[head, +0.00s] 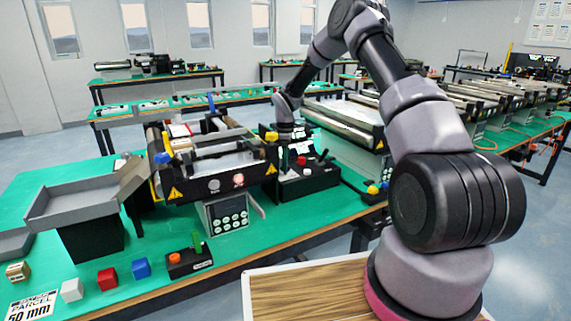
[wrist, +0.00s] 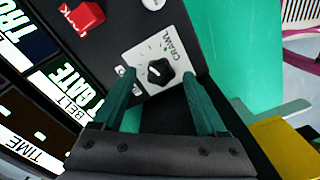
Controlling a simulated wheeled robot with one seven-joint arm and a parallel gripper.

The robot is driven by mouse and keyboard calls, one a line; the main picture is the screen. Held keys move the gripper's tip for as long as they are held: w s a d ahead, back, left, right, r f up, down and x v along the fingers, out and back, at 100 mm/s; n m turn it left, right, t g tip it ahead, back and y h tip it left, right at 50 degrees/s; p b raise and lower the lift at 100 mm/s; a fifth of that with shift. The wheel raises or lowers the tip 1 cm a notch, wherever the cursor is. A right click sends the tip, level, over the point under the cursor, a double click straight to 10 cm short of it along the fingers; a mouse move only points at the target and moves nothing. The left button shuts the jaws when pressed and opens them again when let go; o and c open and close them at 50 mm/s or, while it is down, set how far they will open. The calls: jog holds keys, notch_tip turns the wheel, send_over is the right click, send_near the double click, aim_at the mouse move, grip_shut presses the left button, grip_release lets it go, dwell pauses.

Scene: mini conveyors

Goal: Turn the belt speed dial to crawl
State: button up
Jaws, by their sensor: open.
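The belt speed dial (wrist: 158,72) is a black knob on a white plate, with CRAWL printed at the plate's upper right in the wrist view. I cannot tell surely which mark its pointer faces. My gripper (wrist: 159,76) is open, with one teal finger on each side of the dial and a visible gap to the knob on both sides. In the head view my arm reaches down over the black control box (head: 312,184) beside the mini conveyor. The dial and fingertips are hidden there.
A red rocker switch (wrist: 84,17) and a pale round button (wrist: 153,4) sit on the same panel. Green table surface (wrist: 245,60) is bare right of the box. The mini conveyor (head: 215,172) stands left of the box. A yellow object (wrist: 282,148) is at the wrist view's lower right.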

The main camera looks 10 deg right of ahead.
jog(key=shift+f, duration=0.4)
grip_shut()
jog(key=shift+m, duration=0.4)
jog(key=m, duration=0.5)
jog(key=shift+m, duration=0.3)
jog(key=m, duration=0.6)
jog(key=shift+m, duration=0.3)
